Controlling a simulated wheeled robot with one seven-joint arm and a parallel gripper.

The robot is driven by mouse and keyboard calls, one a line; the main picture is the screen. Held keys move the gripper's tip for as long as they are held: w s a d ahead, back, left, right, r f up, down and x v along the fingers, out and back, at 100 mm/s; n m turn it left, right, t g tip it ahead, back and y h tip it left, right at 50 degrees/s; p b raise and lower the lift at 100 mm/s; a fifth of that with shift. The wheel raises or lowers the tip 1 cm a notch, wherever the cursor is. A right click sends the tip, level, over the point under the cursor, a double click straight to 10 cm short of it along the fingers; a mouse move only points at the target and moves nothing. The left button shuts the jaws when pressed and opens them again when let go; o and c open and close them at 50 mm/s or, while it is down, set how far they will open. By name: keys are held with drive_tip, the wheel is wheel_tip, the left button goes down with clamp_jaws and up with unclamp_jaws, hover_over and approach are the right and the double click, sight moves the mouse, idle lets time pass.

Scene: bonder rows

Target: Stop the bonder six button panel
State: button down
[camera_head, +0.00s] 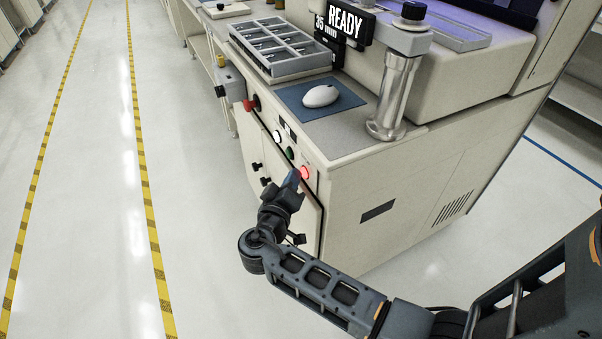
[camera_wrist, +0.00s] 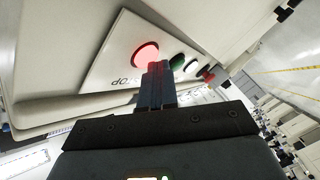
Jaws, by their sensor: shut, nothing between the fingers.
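The bonder (camera_head: 365,190) is a cream cabinet with a button panel on its front face. A lit red button (camera_head: 306,172) sits at the panel's near end, beside a green button (camera_head: 290,153) and a white button (camera_head: 277,137). In the wrist view the red button (camera_wrist: 146,54) glows above the lettering "STOP". My gripper (camera_head: 293,178) is shut and empty, its fingertips just in front of the panel near the red button. In the wrist view the fingertips (camera_wrist: 158,66) overlap the red button's lower edge; I cannot tell whether they touch it.
A display (camera_head: 345,22) reads "READY". A dark red knob (camera_head: 251,104) stands out farther along the front face. A grey tray (camera_head: 280,68), a white mouse (camera_head: 321,96) on a blue mat and a metal post (camera_head: 393,98) stand on top. The aisle floor (camera_head: 190,220) at left is clear.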

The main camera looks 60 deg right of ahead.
drive_tip(key=shift+w+a+b, duration=0.35)
drive_tip(key=shift+w+a, duration=0.15)
drive_tip(key=shift+a, duration=0.15)
drive_tip(key=shift+a, duration=0.1)
drive_tip(key=w+a+b, duration=0.1)
drive_tip(key=a, duration=0.1)
drive_tip(key=w+a, duration=0.1)
drive_tip(key=a, duration=0.1)
drive_tip(key=shift+w+b, duration=0.4)
idle(0.9)
